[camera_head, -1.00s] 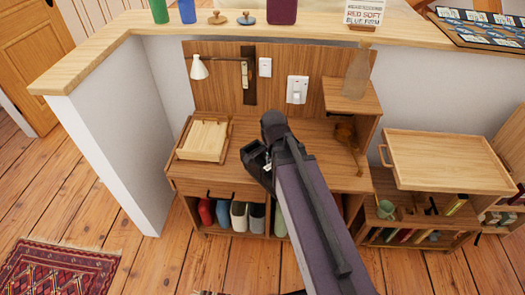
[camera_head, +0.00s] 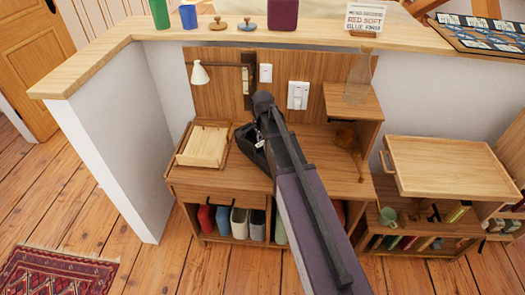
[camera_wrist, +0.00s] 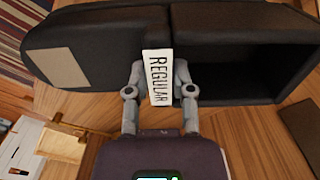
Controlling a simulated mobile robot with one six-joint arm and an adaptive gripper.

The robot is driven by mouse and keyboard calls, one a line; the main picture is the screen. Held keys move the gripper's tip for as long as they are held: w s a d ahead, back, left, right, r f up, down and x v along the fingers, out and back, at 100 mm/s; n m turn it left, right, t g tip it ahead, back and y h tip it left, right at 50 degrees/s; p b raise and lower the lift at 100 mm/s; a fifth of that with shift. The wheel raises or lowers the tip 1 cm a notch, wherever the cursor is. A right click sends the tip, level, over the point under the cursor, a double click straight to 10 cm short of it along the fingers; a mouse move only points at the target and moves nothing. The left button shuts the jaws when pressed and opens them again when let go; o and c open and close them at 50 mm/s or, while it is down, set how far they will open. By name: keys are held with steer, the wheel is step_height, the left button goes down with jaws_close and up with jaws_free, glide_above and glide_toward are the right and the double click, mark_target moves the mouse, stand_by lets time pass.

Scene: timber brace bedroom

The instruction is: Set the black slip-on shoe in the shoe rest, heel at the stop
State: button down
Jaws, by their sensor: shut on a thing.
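The black slip-on shoe (camera_wrist: 90,45) spans the top of the wrist view, with a beige patch at left and a dark opening at right. A white tag reading REGULAR (camera_wrist: 158,77) shows on it between my fingers. My gripper (camera_wrist: 160,85) is shut on the shoe. In the head view my gripper (camera_head: 262,135) is over the wooden desk, and the shoe (camera_head: 247,145) is mostly hidden behind my arm. A low wooden tray-like piece (camera_head: 228,148) sits left of it; it may be the shoe rest. I cannot tell whether the shoe touches the desk.
A white lamp (camera_head: 200,75) and switches (camera_head: 298,95) are on the back panel. A shelf (camera_head: 350,98) holds a glass bottle (camera_head: 358,75). A wooden-topped cart (camera_head: 445,165) stands at right.

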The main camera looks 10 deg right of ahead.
steer(key=shift+f, duration=0.15)
steer(key=shift+f+b, duration=1.65)
steer(key=shift+b, duration=0.1)
steer(key=shift+c, duration=2.4)
jaws_free()
steer(key=shift+r, duration=0.15)
step_height(320, 180, up, 12)
steer(key=p, duration=1.2)
